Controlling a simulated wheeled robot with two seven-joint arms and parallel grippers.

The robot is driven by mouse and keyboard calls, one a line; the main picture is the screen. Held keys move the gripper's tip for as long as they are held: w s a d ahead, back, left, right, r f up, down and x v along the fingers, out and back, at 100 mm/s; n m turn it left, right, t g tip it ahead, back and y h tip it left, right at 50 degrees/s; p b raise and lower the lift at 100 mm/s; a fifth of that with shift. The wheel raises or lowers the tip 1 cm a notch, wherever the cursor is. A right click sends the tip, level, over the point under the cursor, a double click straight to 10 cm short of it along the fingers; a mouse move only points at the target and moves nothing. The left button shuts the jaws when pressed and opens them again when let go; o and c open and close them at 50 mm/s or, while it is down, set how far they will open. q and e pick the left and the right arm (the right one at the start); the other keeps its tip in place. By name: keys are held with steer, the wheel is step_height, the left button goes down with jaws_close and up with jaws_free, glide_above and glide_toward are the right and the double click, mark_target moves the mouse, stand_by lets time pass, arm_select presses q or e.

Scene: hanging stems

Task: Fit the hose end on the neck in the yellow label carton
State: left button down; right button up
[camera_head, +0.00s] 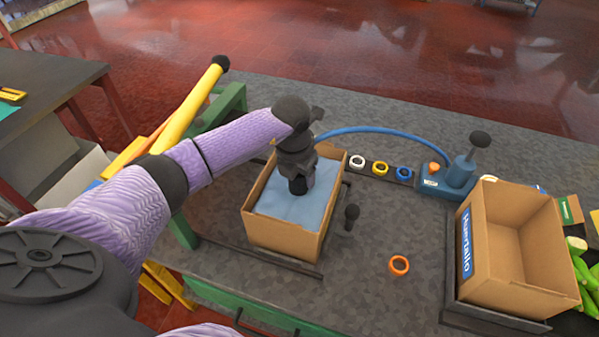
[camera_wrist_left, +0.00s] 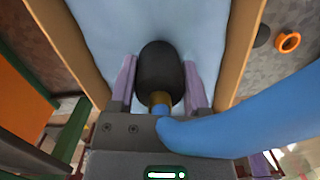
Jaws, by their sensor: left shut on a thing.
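My left gripper (camera_head: 300,188) points down into the middle carton (camera_head: 282,241). In the left wrist view its jaws (camera_wrist_left: 160,92) are shut on the hose end (camera_wrist_left: 160,76), a rounded black piece with a brass collar and the blue hose (camera_wrist_left: 230,122) behind it. Pale blue material (camera_head: 270,206) fills the carton. No neck shows; the gripper and hose end cover the middle, so I cannot tell whether they touch one. No yellow label shows on this carton's visible sides. My right gripper is not in view.
The hose arcs to a blue pump (camera_head: 461,172) at the back right. White, yellow and blue rings (camera_head: 380,168) lie behind; an orange ring (camera_head: 399,266) and a black knob (camera_head: 351,215) are right of the carton. An empty blue-label carton (camera_head: 483,291) stands further right.

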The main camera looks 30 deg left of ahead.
arm_select(q)
steer(key=shift+f+b, duration=0.4)
steer(key=shift+f, duration=0.15)
stand_by(0.4)
jaws_free()
stand_by(0.6)
steer(key=shift+r+p, duration=1.3)
steer(key=shift+r, duration=0.25)
